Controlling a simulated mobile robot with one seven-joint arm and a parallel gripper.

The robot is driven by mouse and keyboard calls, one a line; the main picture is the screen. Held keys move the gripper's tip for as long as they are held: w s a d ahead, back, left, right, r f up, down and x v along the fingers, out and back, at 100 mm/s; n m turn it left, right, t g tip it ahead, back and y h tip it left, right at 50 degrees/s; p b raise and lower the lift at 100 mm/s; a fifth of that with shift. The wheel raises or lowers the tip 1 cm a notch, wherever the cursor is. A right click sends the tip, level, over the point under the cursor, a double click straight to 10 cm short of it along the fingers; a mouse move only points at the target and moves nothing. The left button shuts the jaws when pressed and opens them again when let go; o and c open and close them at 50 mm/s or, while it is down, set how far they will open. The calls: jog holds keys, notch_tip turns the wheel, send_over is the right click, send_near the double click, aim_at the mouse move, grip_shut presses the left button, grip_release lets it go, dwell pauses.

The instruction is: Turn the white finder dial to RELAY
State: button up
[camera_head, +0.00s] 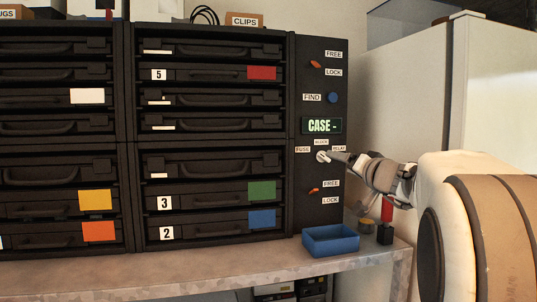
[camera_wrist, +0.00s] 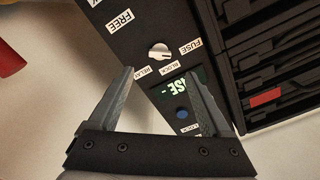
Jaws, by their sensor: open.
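The white finder dial (camera_head: 322,157) is on the dark control panel, with FUSE, BLOCK and RELAY labels around it. It also shows in the wrist view (camera_wrist: 159,51), beyond my fingertips and apart from them. The RELAY label (camera_wrist: 147,73) is near my left fingertip in that picture. I cannot tell for sure which label the dial points to. My gripper (camera_wrist: 160,76) is open and empty, its fingers spread in front of the panel. In the head view my gripper (camera_head: 340,157) is just right of the dial and partly covers that area.
The panel also has a blue FIND button (camera_head: 333,97), a green-lit CASE display (camera_head: 321,125) and two red FREE/LOCK levers. Case racks (camera_head: 288,80) stand to its left. Below, a blue tray (camera_head: 331,240) and a red-handled item (camera_head: 386,212) are on the counter.

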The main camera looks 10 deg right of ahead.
aim_at(325, 158)
jog(key=w+p, duration=0.3)
jog(key=w, duration=0.6)
jog(key=shift+a, duration=0.15)
grip_shut()
